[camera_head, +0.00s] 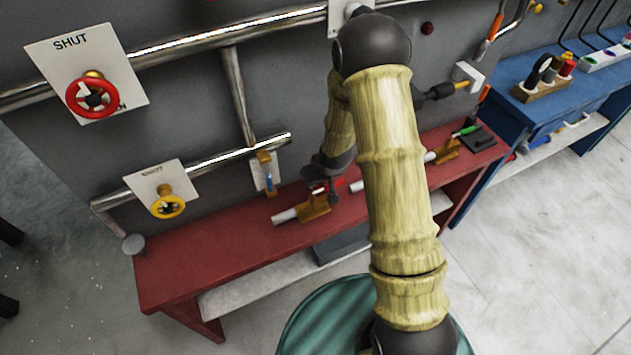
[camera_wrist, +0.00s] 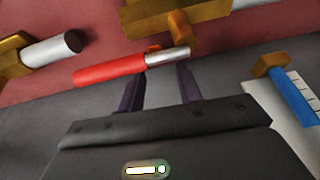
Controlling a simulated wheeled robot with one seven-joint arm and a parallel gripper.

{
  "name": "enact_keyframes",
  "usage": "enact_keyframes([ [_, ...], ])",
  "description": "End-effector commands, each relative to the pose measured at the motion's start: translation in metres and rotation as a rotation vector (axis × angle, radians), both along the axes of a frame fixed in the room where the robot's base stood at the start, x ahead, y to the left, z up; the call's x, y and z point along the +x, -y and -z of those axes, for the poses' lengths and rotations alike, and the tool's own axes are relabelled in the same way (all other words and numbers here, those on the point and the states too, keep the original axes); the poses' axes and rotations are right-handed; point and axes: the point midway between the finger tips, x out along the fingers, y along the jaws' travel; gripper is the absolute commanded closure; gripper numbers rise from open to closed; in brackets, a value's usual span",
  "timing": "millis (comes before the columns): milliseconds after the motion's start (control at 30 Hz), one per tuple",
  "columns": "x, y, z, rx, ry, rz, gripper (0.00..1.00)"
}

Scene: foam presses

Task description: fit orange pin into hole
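A small orange piece (camera_wrist: 154,47) shows in the wrist view, mostly hidden behind a red-handled tool with a silver end (camera_wrist: 110,70). It may be the orange pin; I cannot tell. It is beside a brass-coloured block (camera_wrist: 180,35) on the red bench. My gripper (camera_wrist: 160,78) is open and empty, its two dark fingers apart just short of the red tool. In the head view my gripper (camera_head: 325,190) hangs low over the bench, near a brass-coloured block (camera_head: 314,207) holding a pale rod. I cannot make out the hole in either view.
The red bench (camera_head: 220,250) stands against a grey wall with pipes, a red valve wheel (camera_head: 92,97) and a yellow one (camera_head: 168,204). A blue gauge (camera_wrist: 292,97) is close to my gripper. A blue bench (camera_head: 510,100) is at right. The red bench's left part is clear.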

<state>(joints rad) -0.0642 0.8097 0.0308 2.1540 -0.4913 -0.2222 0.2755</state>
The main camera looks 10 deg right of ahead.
Motion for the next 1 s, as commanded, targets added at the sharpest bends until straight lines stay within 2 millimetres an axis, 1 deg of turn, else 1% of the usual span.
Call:
enact_keyframes([
  [33,-0.002,0.002,-0.009,0.0,0.002,0.002,0.65],
  [300,-0.018,0.009,-0.05,0.001,0.003,0.003,0.65],
  [400,-0.024,0.012,-0.065,0.001,0.002,0.003,0.65],
  [500,-0.028,0.013,-0.076,0.001,0.002,0.003,0.65],
  [633,-0.031,0.014,-0.081,-0.001,-0.001,0.001,0.65],
  [1000,-0.031,0.013,-0.081,-0.001,-0.001,-0.001,0.65],
])
